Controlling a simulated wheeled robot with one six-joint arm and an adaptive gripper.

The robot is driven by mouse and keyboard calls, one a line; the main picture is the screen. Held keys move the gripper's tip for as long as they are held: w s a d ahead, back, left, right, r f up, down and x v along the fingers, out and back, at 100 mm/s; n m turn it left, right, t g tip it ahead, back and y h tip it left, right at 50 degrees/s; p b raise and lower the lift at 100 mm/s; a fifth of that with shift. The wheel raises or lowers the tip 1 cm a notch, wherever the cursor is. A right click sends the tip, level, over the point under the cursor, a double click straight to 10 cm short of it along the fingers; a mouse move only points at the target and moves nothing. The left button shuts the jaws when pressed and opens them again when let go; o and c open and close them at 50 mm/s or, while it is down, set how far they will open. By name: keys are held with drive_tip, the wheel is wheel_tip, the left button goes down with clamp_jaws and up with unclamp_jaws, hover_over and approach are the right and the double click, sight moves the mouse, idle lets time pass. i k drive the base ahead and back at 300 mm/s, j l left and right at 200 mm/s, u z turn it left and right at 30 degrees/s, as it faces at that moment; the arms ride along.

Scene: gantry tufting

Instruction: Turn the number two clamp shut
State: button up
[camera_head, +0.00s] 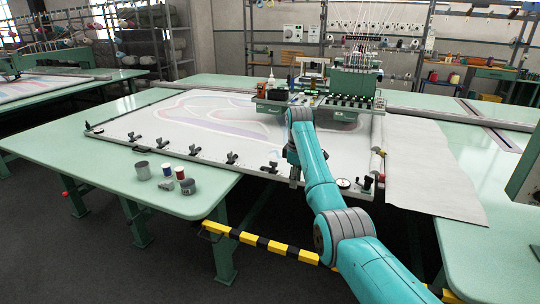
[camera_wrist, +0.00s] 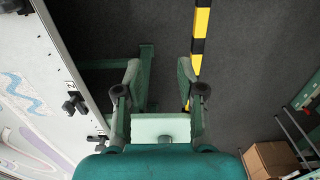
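Several black clamps sit in a row along the near edge of the white tufting frame (camera_head: 215,158). They include a far-left clamp (camera_head: 133,136), a middle clamp (camera_head: 193,150) and a right clamp (camera_head: 270,168) close to my gripper. My gripper (camera_head: 293,179) hangs just beyond the frame's near edge, right of that right clamp. In the wrist view my gripper (camera_wrist: 159,82) is open and empty, with dark floor below it. Two clamps show left of it there, an upper clamp (camera_wrist: 73,103) and a lower clamp (camera_wrist: 97,141).
A yellow-black bar (camera_head: 263,243) runs low in front. A tufting head (camera_head: 353,85) stands over the frame. A cardboard box (camera_wrist: 270,160) sits on the floor.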

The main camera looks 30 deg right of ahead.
sight(274, 164)
drive_tip(key=i+l, duration=0.2)
drive_tip(key=i, duration=0.3)
drive_tip(key=i+l, duration=0.2)
drive_tip(key=i, duration=0.3)
